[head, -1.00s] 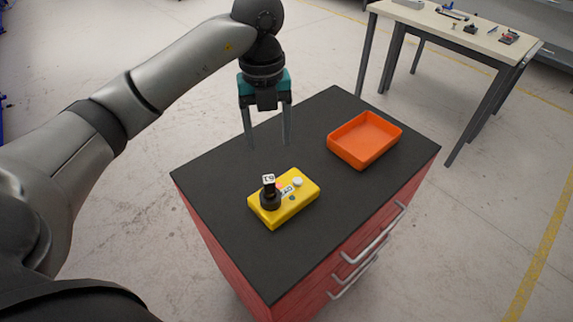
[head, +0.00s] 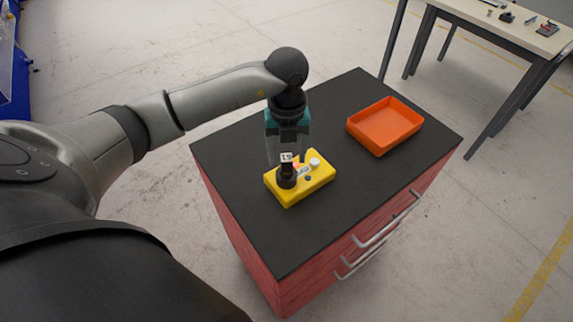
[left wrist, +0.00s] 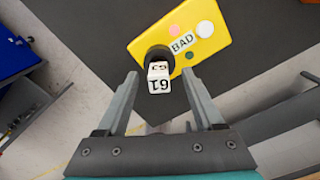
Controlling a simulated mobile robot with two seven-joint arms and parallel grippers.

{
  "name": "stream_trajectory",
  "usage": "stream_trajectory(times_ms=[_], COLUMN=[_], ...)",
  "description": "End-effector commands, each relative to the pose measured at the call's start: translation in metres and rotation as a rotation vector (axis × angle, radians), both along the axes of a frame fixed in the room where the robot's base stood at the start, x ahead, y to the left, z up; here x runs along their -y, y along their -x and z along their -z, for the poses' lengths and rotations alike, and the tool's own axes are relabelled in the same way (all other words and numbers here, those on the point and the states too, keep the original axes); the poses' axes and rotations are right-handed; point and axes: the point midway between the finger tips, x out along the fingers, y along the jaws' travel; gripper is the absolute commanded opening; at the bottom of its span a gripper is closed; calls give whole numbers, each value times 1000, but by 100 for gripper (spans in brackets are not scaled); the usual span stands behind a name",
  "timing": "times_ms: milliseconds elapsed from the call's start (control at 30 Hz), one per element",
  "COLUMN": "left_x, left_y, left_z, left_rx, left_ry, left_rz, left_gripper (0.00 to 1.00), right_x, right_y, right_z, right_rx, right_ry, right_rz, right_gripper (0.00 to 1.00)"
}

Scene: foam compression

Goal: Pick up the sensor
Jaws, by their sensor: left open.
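The sensor (head: 286,180) is a dark cylinder with a white numbered block on top. It stands on the left part of a yellow block (head: 318,184), which lies on the dark cabinet top. In the left wrist view the sensor's white block (left wrist: 158,79) shows ahead of and between the fingertips, and the yellow block (left wrist: 215,48) carries a "BAD" label. My left gripper (head: 287,158) is open and empty, pointing down just behind and above the sensor; it also shows in the left wrist view (left wrist: 160,80). Contact cannot be told. My right gripper is out of view.
An orange tray (head: 384,127), empty, sits on the cabinet top (head: 240,150) to the right of the yellow block. The cabinet has red sides and metal handles. A light workbench (head: 500,22) with small parts stands at the back right.

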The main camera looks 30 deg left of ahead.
Motion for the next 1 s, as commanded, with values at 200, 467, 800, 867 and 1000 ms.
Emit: stream_trajectory(times_ms=[200, 467, 800, 867, 1000], left_x=[1, 1, 1, 1, 1], left_y=[4, 3, 3, 3, 3], left_z=[28, 32, 31, 31, 31], left_rx=[-2, 1, 0, 0, 0], left_ry=[0, 1, 0, 0, 0], left_rz=[-1, 0, 0, 0, 0], left_gripper=[69, 69, 34, 27, 11], right_x=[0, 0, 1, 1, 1], right_y=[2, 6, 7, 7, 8], right_z=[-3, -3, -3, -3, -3], right_rx=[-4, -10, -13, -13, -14], right_ry=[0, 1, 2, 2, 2], right_rz=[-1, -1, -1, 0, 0], right_gripper=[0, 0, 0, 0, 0])
